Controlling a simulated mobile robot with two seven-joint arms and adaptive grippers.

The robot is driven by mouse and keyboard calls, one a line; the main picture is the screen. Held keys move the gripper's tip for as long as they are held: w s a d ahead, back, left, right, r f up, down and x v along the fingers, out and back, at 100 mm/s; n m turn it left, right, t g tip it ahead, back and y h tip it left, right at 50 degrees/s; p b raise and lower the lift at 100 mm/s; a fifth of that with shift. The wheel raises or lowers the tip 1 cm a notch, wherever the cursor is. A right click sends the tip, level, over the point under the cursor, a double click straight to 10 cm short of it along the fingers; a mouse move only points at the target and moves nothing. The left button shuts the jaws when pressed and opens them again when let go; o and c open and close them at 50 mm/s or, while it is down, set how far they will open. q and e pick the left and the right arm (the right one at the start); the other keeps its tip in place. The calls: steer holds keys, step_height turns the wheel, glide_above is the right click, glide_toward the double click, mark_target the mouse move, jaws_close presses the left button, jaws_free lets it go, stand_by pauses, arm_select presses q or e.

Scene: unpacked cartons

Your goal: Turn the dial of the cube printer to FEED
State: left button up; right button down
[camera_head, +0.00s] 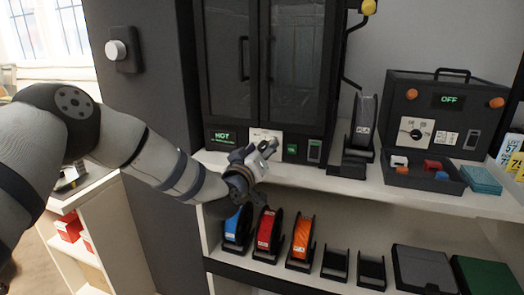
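The tall black machine with two dark glass doors (294,60), which I take to be the cube printer, stands on the upper shelf. Its lower front has a green-lit display (222,136) reading HOT and a white dial panel (271,134). My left gripper (266,147) is right in front of that panel and covers most of it. The dial itself and its pointer are hidden behind the gripper. I cannot tell whether the fingers touch the dial or how far apart they are. My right gripper is not in view.
At right a black box (440,90) shows OFF and has its own dial (416,133). A grey spool (364,125) stands between the machines. Blue (234,222), red (266,230) and orange (301,238) spools stand on the lower shelf. A tray (422,180) holds small blocks.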

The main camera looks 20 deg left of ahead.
arm_select(q)
steer(key=s, duration=1.2)
steer(key=shift+a, duration=0.25)
steer(key=s+d+f+m+g+h+p, duration=0.15)
steer(key=s+f+g, duration=0.35)
steer(key=s+f, duration=0.55)
steer(key=s+d+f+m+g+b, duration=0.15)
steer(key=s+f+g, duration=0.5)
steer(key=f, duration=0.75)
steer(key=s+a+f+g, duration=0.2)
steer(key=s+g, duration=0.1)
steer(key=s, duration=0.7)
steer(key=s+a+f+m+g+y+p, duration=0.1)
steer(key=s+f+g, duration=0.2)
steer(key=s, duration=0.8)
steer(key=s+a+f+m+g+y+p, duration=0.1)
steer(key=s+a+f+g, duration=0.1)
steer(key=s, duration=0.9)
steer(key=shift+s+a+f+g, duration=0.2)
steer(key=shift+s+a+g, duration=0.1)
steer(key=shift+g, duration=0.25)
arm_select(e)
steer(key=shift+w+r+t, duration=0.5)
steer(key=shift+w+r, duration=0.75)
